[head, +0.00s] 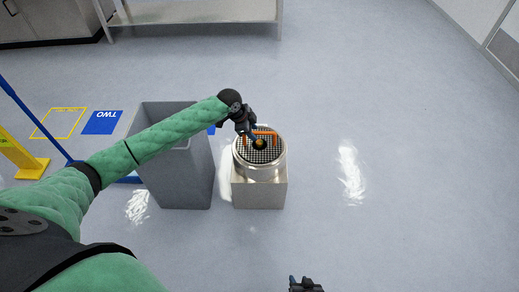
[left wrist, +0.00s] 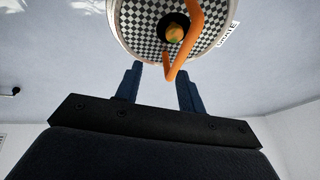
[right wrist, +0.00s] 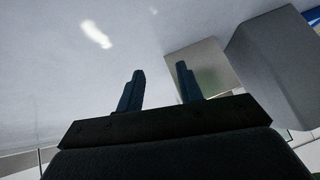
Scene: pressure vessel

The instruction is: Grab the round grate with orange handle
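The round grate (head: 268,154) is a dark-and-light mesh disc on top of a silver cylindrical vessel (head: 262,173). Its orange handle (head: 275,134) rises above it. The left wrist view shows the grate (left wrist: 147,32) and the bent orange handle (left wrist: 194,38) close ahead, with a yellow-orange thing in a dark central hole (left wrist: 174,29). My left gripper (head: 254,135) is just above the grate. In its wrist view its fingers (left wrist: 159,75) are apart, and the handle's lower bend appears between them; I cannot tell whether they touch. My right gripper (right wrist: 157,75) is open and empty, low in the head view (head: 305,287).
The vessel stands on a metal box (head: 259,195). A tall grey bin (head: 185,180) is close on its left, under my left arm. A yellow wet-floor sign (head: 18,158) and blue pole (head: 35,120) are far left. The floor to the right is clear.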

